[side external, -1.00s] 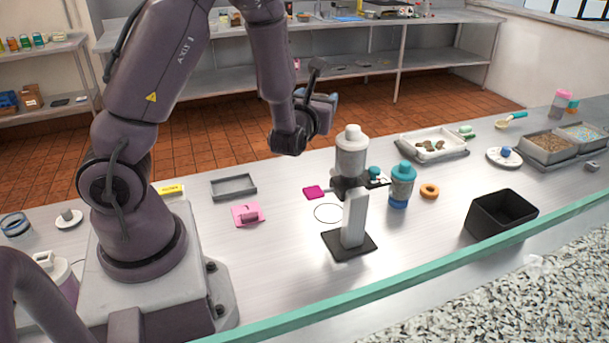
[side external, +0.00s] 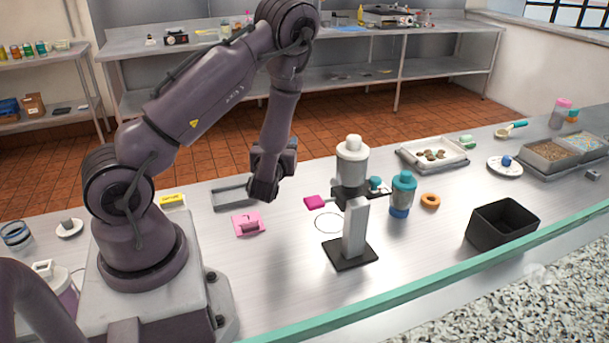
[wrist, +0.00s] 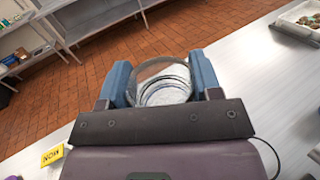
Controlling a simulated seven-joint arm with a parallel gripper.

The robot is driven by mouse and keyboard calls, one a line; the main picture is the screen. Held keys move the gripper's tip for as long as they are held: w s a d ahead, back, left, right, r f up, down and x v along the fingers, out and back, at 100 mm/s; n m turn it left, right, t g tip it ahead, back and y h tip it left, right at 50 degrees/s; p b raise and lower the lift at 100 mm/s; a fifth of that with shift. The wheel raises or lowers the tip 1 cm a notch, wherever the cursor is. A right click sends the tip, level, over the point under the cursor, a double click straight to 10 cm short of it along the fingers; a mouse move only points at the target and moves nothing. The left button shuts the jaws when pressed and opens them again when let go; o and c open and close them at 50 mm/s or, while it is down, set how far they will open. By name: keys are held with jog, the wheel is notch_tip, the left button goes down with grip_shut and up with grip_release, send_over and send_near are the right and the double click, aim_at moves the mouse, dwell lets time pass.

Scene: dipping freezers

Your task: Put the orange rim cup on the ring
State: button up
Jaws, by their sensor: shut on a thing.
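In the wrist view my gripper (wrist: 162,76) has its two blue fingers closed on the sides of a round, clear cup (wrist: 165,94). The cup's rim looks greyish-brown there; I cannot make out orange on it. In the side view the fingers and the cup are hidden behind my wrist, which is above the left-middle of the counter. A thick orange ring (side external: 430,201) lies farther right.
A grey stand (side external: 355,230) and a white-capped bottle (side external: 352,165) are close to the outline. A pink block (side external: 248,223), a grey tray (side external: 229,197), a teal bottle (side external: 402,190) and a black bin (side external: 489,236) are also around.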

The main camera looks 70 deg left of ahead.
jog(key=w+a+f, duration=0.2)
jog(key=w+f, duration=0.1)
jog(key=w+a+f, duration=0.3)
jog(key=f, duration=0.1)
jog(key=w+a+f, duration=0.3)
jog(key=f, duration=0.1)
jog(key=shift+w+a, duration=0.15)
jog(key=shift+w, duration=0.05)
jog(key=shift+f, duration=0.5)
jog(key=shift+f, duration=0.15)
jog(key=o, duration=0.9)
